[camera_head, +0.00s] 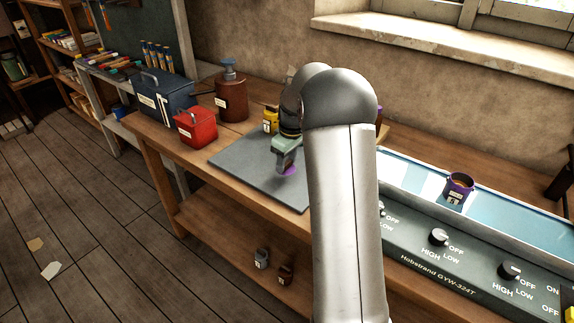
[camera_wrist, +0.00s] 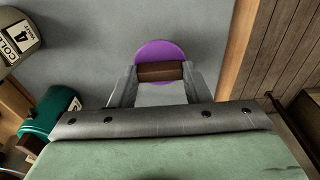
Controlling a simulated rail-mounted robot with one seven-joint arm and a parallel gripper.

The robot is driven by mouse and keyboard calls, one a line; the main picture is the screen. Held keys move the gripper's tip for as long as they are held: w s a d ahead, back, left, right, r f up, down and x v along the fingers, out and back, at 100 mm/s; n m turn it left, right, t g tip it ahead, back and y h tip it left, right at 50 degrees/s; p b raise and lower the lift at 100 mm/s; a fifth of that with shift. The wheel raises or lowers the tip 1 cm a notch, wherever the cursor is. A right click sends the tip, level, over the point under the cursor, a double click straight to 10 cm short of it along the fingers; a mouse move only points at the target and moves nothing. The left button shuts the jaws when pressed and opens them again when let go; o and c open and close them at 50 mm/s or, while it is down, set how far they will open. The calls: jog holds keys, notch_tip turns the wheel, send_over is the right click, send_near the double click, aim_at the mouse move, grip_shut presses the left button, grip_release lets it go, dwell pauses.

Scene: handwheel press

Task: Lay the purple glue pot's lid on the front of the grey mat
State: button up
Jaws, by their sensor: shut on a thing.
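The purple lid (camera_head: 290,171) is at the front part of the grey mat (camera_head: 236,159). In the wrist view, the lid is a purple disc (camera_wrist: 160,50) with a brown bar handle (camera_wrist: 160,72). My gripper (camera_head: 287,166) points down and is shut on that handle, one finger on each side. Whether the lid touches the mat or hangs just above it, I cannot tell. An open purple pot (camera_head: 459,187) with a label and brownish contents stands at the right in the pale blue trough. My arm hides part of the bench and mat's right side.
A yellow labelled container (camera_head: 270,120) stands at the mat's back. A red box (camera_head: 195,126), blue toolbox (camera_head: 163,98) and brown pump bottle (camera_head: 231,97) stand to the left. A teal object (camera_wrist: 50,112) shows at the wrist view's left. The mat's left part is clear.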

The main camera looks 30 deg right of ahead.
jog(key=shift+f, duration=1.15)
jog(key=shift+f, duration=0.2)
jog(key=o, duration=0.9)
jog(key=shift+o, duration=0.2)
jog(key=shift+r, duration=0.15)
